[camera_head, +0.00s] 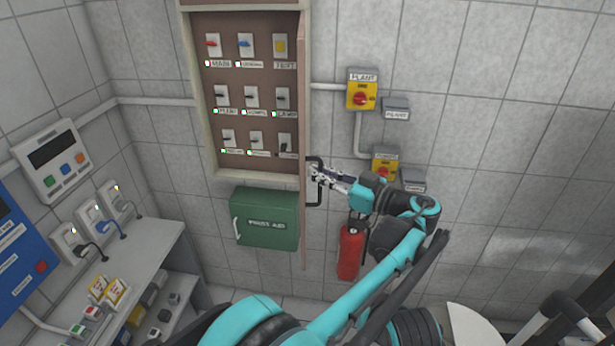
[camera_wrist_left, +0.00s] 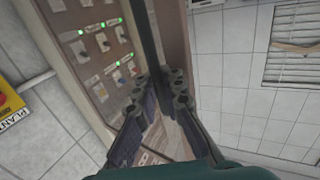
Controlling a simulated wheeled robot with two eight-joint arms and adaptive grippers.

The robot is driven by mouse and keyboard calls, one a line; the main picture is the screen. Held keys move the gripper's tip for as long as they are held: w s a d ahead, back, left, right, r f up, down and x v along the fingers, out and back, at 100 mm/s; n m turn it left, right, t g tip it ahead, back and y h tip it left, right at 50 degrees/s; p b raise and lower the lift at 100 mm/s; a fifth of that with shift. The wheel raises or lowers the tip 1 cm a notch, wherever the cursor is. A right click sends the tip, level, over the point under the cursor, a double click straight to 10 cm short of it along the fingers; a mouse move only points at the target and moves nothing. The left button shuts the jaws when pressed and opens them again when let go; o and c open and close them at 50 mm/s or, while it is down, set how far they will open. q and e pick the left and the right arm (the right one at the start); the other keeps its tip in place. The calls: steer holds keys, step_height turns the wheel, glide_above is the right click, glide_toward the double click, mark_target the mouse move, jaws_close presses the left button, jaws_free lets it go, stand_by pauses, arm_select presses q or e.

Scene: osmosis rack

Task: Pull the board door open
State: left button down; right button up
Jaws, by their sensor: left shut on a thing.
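The board door (camera_head: 304,225) stands swung out from the wall cabinet and shows nearly edge-on in the head view. Its dark handle (camera_head: 319,193) is on the right face of the door. My left gripper (camera_head: 318,176) reaches in from the right side of the door and is shut on the handle. In the left wrist view, the fingers (camera_wrist_left: 160,92) close around the dark handle bar (camera_wrist_left: 149,35), with the brown door (camera_wrist_left: 175,40) just beyond. The open board (camera_head: 262,107) shows rows of labelled switches. My right gripper is not visible.
A green first aid box (camera_head: 264,218) hangs below the board. A red extinguisher (camera_head: 350,252) and yellow switch boxes, one labelled PLANT (camera_head: 362,90), are on the wall to the right. A grey bench (camera_head: 135,255) with plugs and small boxes stands at left.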

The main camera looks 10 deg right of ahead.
arm_select(q)
steer(key=shift+d+g, duration=0.3)
steer(key=shift+d, duration=0.35)
